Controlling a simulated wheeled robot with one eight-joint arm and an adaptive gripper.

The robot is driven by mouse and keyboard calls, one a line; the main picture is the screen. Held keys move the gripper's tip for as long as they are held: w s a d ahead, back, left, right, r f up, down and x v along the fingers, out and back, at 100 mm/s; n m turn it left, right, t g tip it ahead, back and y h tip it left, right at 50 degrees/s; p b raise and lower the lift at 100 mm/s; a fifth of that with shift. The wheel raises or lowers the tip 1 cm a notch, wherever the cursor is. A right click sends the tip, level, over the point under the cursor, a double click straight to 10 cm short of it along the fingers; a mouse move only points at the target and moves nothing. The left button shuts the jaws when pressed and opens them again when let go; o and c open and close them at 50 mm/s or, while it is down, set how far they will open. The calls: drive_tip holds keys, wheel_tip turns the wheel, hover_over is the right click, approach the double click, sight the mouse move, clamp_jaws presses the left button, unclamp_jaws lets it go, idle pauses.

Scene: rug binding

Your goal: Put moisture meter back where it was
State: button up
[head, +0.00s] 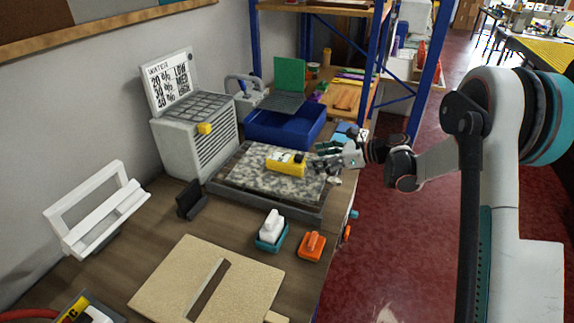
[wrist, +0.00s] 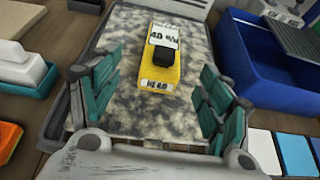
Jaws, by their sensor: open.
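A yellow moisture meter (head: 287,163) with a dark part and a white label lies on a speckled grey pad in a dark tray (head: 265,204). In the wrist view the meter (wrist: 178,85) lies lengthwise, ahead of and between my spread fingers. My gripper (head: 323,158) is at the right end of the pad, just right of the meter. In the wrist view my gripper (wrist: 158,92) is open, with teal pads on both sides and nothing between them. I cannot tell whether any finger touches the pad.
A blue bin (head: 285,127) stands behind the tray. A grey vented box (head: 195,140) with a sign is at left. A small black stand (head: 190,199), a white-and-teal block (head: 271,230) and an orange block (head: 312,246) are in front. A beige board (head: 207,282) lies nearest.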

sight(302, 159)
drive_tip(key=b+x, duration=0.1)
drive_tip(key=x, duration=0.5)
drive_tip(key=shift+f, duration=0.15)
drive_tip(key=shift+w+b+x, duration=0.15)
drive_tip(key=shift+b+x, duration=0.45)
drive_tip(key=shift+x, duration=0.9)
drive_tip(key=shift+w+b+x, duration=0.1)
drive_tip(key=shift+b+x, duration=0.5)
drive_tip(key=shift+x, duration=0.9)
drive_tip(key=shift+d, duration=0.1)
drive_tip(key=c, duration=1.4)
